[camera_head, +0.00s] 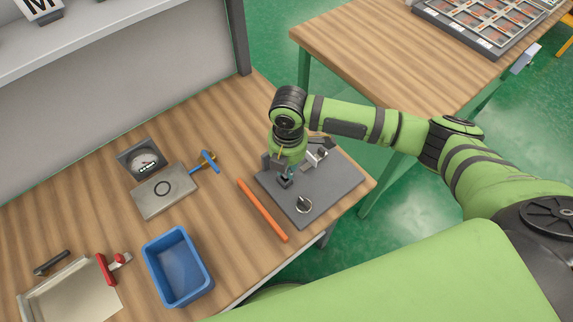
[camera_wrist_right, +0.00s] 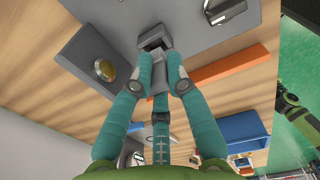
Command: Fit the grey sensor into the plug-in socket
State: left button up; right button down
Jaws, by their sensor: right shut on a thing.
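My right gripper (camera_head: 284,174) points down over the dark grey plate (camera_head: 338,186) at the table's right end. In the right wrist view its teal fingers (camera_wrist_right: 158,64) are closed on a small grey piece (camera_wrist_right: 158,77), which looks like the grey sensor. A grey block with a dark opening (camera_wrist_right: 153,40) is at the fingertips and may be the plug-in socket. I cannot tell whether the sensor is seated in it or only close to it. In the head view the fingers and arm hide most of this spot. My left gripper is not in view.
An orange bar (camera_head: 262,211) lies left of the plate. A blue bin (camera_head: 167,239), a metal plate (camera_head: 150,200) and a blue-handled tool (camera_head: 209,160) are farther left.

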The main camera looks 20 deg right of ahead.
jog(key=shift+f+b, duration=0.55)
jog(key=shift+f, duration=1.1)
jog(key=c, duration=1.1)
grip_release()
jog(key=shift+c, duration=0.2)
notch_tip(320, 180, up, 12)
jog(key=shift+d+r, duration=0.1)
jog(key=shift+d, duration=0.05)
jog(key=o, duration=1.1)
jog(key=shift+o, duration=0.2)
